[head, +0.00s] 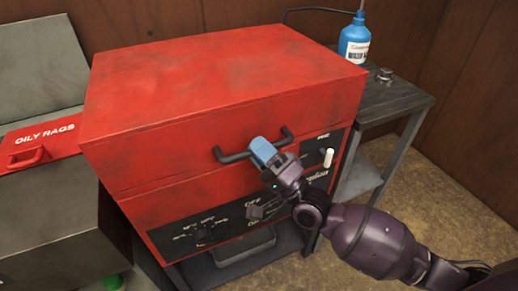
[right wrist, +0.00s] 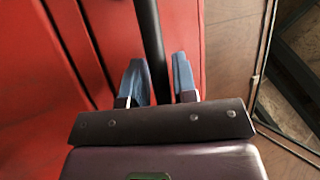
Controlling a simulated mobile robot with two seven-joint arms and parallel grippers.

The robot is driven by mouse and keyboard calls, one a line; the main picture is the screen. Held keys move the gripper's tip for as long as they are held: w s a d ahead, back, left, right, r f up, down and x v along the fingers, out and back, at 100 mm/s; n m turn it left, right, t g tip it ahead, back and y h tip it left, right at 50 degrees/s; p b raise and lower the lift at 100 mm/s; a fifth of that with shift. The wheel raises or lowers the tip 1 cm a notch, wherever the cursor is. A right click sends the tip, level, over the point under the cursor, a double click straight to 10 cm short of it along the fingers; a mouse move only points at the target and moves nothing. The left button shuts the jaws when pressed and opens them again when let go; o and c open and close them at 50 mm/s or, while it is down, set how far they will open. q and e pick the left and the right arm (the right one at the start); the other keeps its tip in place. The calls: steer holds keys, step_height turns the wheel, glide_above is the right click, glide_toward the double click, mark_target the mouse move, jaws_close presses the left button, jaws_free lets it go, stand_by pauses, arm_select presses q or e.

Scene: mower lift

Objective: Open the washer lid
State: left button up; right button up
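The washer is a red box whose lid (head: 215,85) is down. A black bar handle (head: 236,157) is on the lid's front face. My right gripper (head: 263,150), with blue finger pads, is at the right part of this handle. In the right wrist view the black handle bar (right wrist: 151,40) runs between the two blue fingers (right wrist: 158,78). A narrow gap shows between the bar and the right-hand finger, so the gripper looks open around the bar. My left gripper is not in view.
A control panel (head: 185,237) with knobs and a white switch (head: 328,158) is below the handle. A grey bin with a red "OILY RAGS" lid (head: 40,142) stands at left. A dark side table (head: 395,98) at right holds a blue bottle (head: 355,40).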

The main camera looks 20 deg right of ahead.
jaws_close()
steer(key=shift+r, duration=0.1)
